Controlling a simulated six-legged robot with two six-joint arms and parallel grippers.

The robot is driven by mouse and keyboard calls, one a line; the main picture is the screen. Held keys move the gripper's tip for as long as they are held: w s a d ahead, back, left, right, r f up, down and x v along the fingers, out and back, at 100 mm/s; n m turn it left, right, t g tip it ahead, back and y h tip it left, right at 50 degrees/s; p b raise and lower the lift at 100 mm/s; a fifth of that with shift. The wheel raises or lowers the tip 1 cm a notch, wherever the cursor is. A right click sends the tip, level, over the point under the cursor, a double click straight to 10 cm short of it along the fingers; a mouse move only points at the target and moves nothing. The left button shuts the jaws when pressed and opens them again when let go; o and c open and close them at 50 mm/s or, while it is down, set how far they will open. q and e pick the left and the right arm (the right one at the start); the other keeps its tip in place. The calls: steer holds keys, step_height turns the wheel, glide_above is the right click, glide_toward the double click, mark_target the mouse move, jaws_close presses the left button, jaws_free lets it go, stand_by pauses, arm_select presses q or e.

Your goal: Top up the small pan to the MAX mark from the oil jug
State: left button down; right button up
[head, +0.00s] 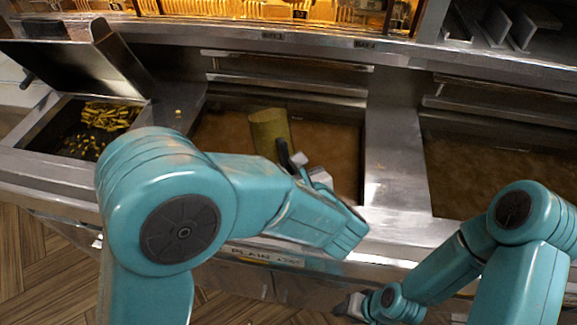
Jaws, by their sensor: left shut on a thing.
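The oil jug (268,131), a yellowish cylinder with a dark handle (284,156), is over the middle pan of brown oil (335,135). My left gripper (298,166) is shut on the jug at its handle side; my arm hides part of the grip. The jug leans slightly in the picture; I cannot tell whether oil is flowing. A wider pan of brown oil (500,170) lies to the right. I cannot make out a MAX mark in either pan. My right gripper (348,306) is low at the front, away from the pans, its jaws too small to judge.
A bay with yellow fries (108,116) is at the left, beside a raised metal lid (75,65). A steel divider (391,140) separates the two pans. A label reading PLAIN (252,252) is on the front edge. A lit rack (290,10) stands behind.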

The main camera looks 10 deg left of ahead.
arm_select(q)
steer(key=shift+s+d+r+g+h+p, duration=0.2)
steer(key=shift+r+g+p, duration=0.25)
steer(key=shift+p, duration=0.65)
steer(key=shift+s+d+r+g+h+p, duration=0.1)
steer(key=shift+r+g+h+p, duration=0.25)
steer(key=shift+p, duration=0.75)
stand_by(1.5)
steer(key=shift+s+r+g+h, duration=0.1)
steer(key=shift+r+g+h, duration=0.15)
steer(key=shift+g, duration=0.15)
stand_by(1.1)
stand_by(0.6)
steer(key=shift+r+g+h, duration=0.15)
steer(key=shift+g+h, duration=0.35)
steer(key=shift+g, duration=0.3)
